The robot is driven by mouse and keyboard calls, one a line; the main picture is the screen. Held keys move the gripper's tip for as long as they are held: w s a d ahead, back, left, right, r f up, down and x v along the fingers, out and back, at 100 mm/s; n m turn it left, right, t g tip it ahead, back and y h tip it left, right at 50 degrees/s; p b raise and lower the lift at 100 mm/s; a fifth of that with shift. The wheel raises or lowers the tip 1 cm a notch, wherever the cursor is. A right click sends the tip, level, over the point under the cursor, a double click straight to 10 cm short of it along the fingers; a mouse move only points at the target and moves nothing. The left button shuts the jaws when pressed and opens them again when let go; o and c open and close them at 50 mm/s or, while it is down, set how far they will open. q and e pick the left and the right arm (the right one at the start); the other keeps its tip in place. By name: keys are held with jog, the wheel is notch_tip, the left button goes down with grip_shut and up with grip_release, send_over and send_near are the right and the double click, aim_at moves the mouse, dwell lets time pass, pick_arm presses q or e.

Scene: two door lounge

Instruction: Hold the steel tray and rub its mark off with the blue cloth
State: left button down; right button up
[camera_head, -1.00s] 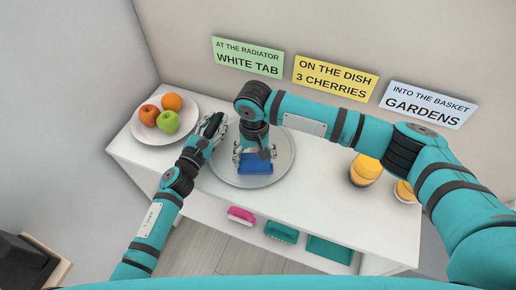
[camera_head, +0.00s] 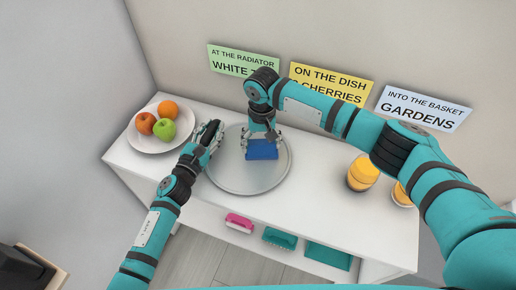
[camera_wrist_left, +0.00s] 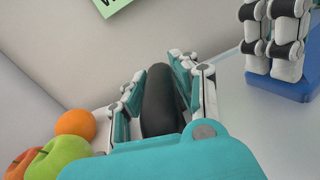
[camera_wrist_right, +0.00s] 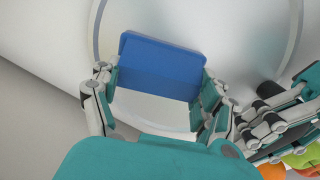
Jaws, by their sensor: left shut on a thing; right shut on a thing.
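The round steel tray (camera_head: 232,178) lies on the white cabinet top. My left gripper (camera_head: 208,135) is at its left rim, shut on a dark, handle-like part (camera_wrist_left: 160,100) that I take to be the tray's. My right gripper (camera_head: 262,137) is shut on the blue cloth (camera_head: 262,150), a flat pad over the tray's back right part. In the right wrist view the cloth (camera_wrist_right: 162,68) sits between the fingers, over the tray (camera_wrist_right: 115,25). Whether it presses on the tray is hard to tell. No mark shows on the visible part of the tray.
A white plate (camera_head: 147,147) of fruit stands left of the tray. Yellow-topped jars (camera_head: 362,173) stand to the right. Pink (camera_head: 239,222) and teal (camera_head: 279,238) items sit on a shelf below the front edge. Signs hang on the back wall. The top is clear between tray and jars.

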pick_arm(q)
jog(key=shift+f, duration=0.2)
pick_arm(e)
jog(key=shift+w+d, duration=0.35)
jog(key=shift+w, duration=0.4)
jog(key=shift+w+r, duration=0.1)
jog(key=shift+w, duration=0.15)
notch_tip(320, 180, up, 8)
pick_arm(q)
jog(key=c, duration=0.9)
grip_release()
jog(key=shift+w, duration=0.1)
jog(key=shift+c, duration=0.2)
jog(key=shift+r, duration=0.1)
jog(key=v, duration=1.2)
jog(key=shift+a, duration=0.1)
